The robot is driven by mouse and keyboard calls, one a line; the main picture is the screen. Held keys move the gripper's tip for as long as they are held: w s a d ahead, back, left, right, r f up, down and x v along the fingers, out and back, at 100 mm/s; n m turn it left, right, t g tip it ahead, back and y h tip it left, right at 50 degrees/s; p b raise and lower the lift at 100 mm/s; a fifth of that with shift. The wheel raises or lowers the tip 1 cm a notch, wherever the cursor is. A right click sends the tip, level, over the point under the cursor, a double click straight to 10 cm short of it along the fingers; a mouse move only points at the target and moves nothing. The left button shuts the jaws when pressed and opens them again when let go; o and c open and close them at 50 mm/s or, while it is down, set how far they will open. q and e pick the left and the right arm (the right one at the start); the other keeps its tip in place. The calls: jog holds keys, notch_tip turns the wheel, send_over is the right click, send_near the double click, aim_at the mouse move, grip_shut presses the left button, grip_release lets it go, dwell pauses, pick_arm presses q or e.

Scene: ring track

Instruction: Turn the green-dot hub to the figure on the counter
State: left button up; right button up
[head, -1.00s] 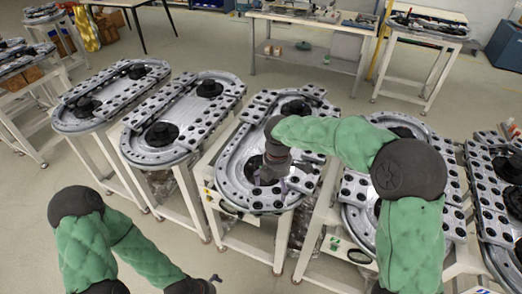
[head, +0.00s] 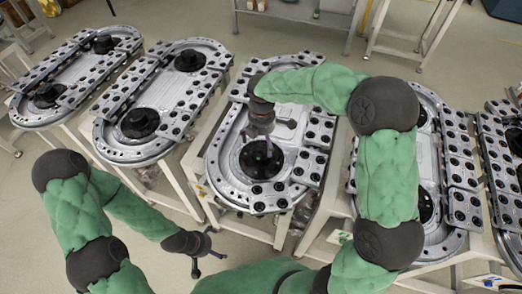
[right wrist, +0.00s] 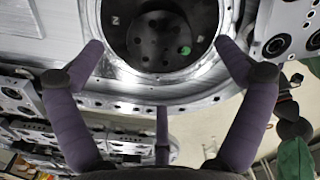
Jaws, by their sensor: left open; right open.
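The green-dot hub (head: 261,160) is a round black disc at the near end of the middle oval track (head: 222,166). In the right wrist view the hub (right wrist: 150,38) fills the top middle, with its green dot (right wrist: 184,50) right of centre and small pale marks on its rim. My right gripper (head: 261,138) is over the hub; its purple fingers (right wrist: 160,45) are spread wide around the near side, and I cannot tell contact. My left gripper (head: 208,252) is open and empty, in front of the tracks at lower left. I cannot make out a counter figure.
Similar tracks stand on both sides: two at left (head: 107,128) (head: 45,110) and others at right (head: 455,235), with narrow gaps between their stands. Raised grey blocks with black rollers (head: 318,140) line the middle track. Open floor (head: 60,245) lies at front left.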

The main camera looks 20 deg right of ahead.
aim_at(262, 151)
notch_tip(262, 151, down, 6)
jog(key=shift+f+b, duration=0.25)
jog(key=shift+b, duration=0.35)
jog(key=c, duration=1.1)
